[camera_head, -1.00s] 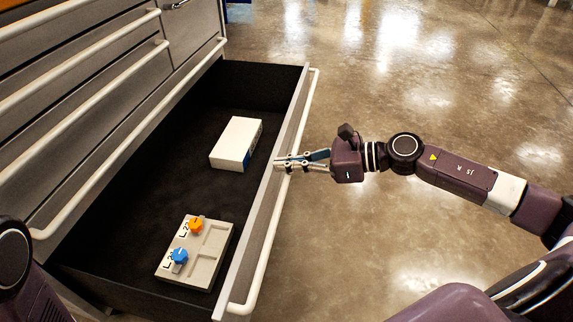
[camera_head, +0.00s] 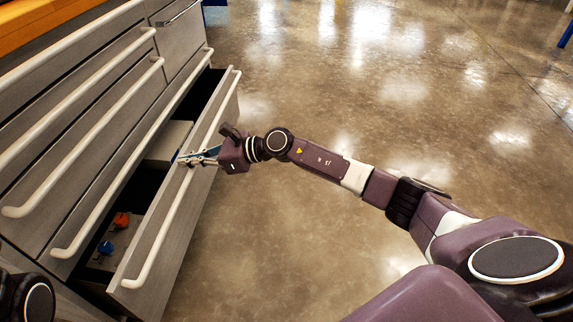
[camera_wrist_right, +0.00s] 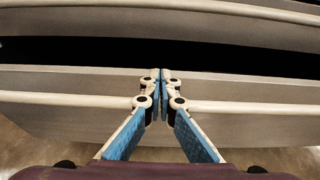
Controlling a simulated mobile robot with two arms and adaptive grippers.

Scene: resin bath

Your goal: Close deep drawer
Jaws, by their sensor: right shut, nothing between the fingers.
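In the right wrist view the closed fingertips (camera_wrist_right: 161,76) meet the top of the drawer front (camera_wrist_right: 70,80), and the handle passes behind the fingers. My left gripper is not in view; only part of my left arm shows at the lower left.
Inside the drawer are a pale box (camera_head: 168,143), partly hidden, and a tray with an orange knob (camera_head: 121,220) and a blue knob (camera_head: 105,248). Other closed drawers with handles (camera_head: 80,140) are above. The concrete floor (camera_head: 300,230) to the right is clear.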

